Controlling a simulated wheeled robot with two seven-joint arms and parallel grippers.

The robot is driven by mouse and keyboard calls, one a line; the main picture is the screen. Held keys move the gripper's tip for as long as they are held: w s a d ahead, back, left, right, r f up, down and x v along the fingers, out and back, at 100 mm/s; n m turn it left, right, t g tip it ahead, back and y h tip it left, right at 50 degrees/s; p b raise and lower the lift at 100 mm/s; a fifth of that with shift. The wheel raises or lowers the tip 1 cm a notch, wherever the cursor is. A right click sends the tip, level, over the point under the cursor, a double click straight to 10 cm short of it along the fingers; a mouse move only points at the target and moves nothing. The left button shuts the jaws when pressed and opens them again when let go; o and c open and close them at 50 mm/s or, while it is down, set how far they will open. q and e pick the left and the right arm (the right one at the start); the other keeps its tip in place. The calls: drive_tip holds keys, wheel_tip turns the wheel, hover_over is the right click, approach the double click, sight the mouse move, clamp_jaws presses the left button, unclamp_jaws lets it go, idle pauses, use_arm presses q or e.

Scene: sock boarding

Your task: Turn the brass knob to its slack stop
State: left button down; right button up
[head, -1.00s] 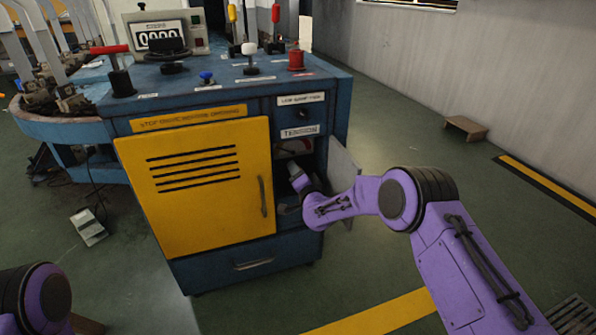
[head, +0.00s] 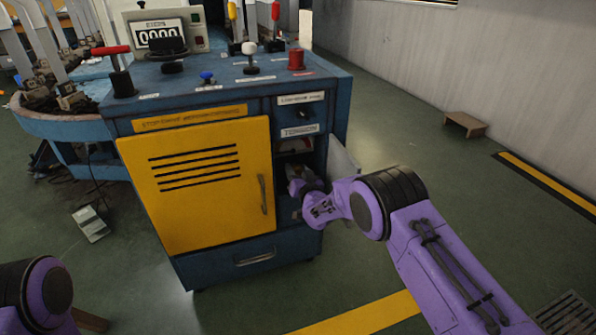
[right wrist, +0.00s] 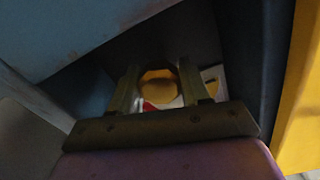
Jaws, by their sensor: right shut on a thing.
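The brass knob (right wrist: 160,90) shows in the right wrist view, many-sided and yellow-brown, inside the dark compartment. My right gripper (right wrist: 159,88) has a finger on each side of it and is shut on it. In the head view my right gripper (head: 298,184) reaches into the open narrow compartment under the TENSION label (head: 300,131); the knob is hidden there. Behind the knob is a pale plate with red and yellow marks (right wrist: 210,80), partly covered by the fingers. My left gripper is out of view; only part of my left arm shows at the lower left.
The compartment's small door (head: 343,165) stands open just right of my right wrist. A closed yellow door (head: 205,190) is to its left. The blue cabinet top (head: 215,75) carries several levers and knobs. A low wooden stool (head: 465,124) stands by the wall.

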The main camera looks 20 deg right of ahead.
drive_tip(key=shift+d+n, duration=0.1)
drive_tip(key=shift+n, duration=0.2)
drive_tip(key=o, duration=1.1)
drive_tip(key=shift+c, duration=0.2)
drive_tip(key=shift+s+r, duration=0.1)
drive_tip(key=shift+s, duration=0.15)
drive_tip(key=s+p, duration=0.3)
drive_tip(key=s, duration=0.7)
drive_tip(key=shift+d, duration=0.1)
